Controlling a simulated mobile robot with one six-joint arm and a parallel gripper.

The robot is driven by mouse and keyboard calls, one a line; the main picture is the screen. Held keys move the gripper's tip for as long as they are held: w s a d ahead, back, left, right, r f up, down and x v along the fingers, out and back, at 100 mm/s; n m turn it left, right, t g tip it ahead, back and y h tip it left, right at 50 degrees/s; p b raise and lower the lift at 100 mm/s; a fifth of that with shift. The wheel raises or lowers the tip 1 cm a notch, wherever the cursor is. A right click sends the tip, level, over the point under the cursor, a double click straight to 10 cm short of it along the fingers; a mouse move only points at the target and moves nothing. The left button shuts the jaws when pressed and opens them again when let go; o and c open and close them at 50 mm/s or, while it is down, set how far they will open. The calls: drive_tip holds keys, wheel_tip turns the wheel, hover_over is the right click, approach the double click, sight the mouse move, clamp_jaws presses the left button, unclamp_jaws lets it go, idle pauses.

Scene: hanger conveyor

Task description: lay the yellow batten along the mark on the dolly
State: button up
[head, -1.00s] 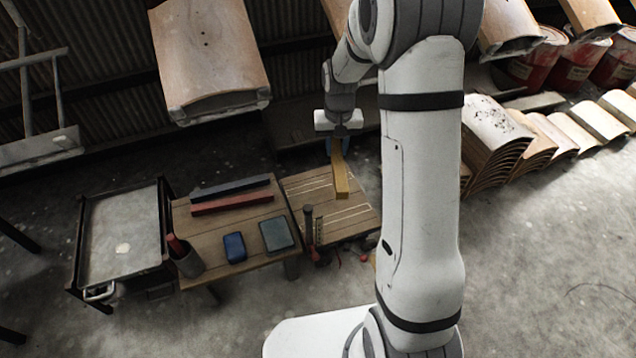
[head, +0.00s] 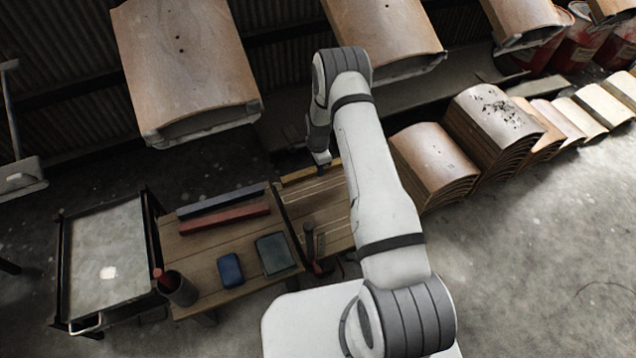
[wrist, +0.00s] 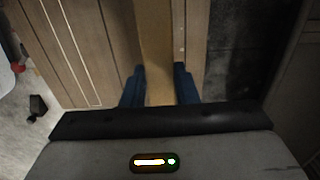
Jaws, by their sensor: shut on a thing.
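The yellow batten (head: 298,176) is along the far edge of the dolly (head: 334,238), roughly in line with its planks and pale lines. In the wrist view the batten (wrist: 156,40) runs straight away between the blue fingers of my gripper (wrist: 159,84), which is shut on it. The dolly's planked deck (wrist: 95,30) shows on both sides of the batten. Pale lines run on the left, and small light marks (wrist: 180,45) run close along its right. I cannot tell if the batten touches the deck. In the head view my gripper (head: 321,160) is partly hidden by my arm.
A wooden table (head: 205,240) left of the dolly holds a dark blue bar, a red bar (head: 225,218), a blue box (head: 230,269) and a grey-green box (head: 274,253). A hammer (head: 312,245) is near the dolly's left edge. Curved panels (head: 185,70) hang overhead.

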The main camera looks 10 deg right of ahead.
wheel_tip(320, 180, down, 9)
drive_tip(key=b, duration=0.3)
drive_tip(key=shift+f, duration=0.2)
drive_tip(key=shift+f+b, duration=0.25)
drive_tip(key=shift+b, duration=0.2)
drive_tip(key=o, duration=1.1)
drive_tip(key=shift+r, duration=0.1)
drive_tip(key=shift+c, duration=0.2)
drive_tip(key=shift+r, duration=0.1)
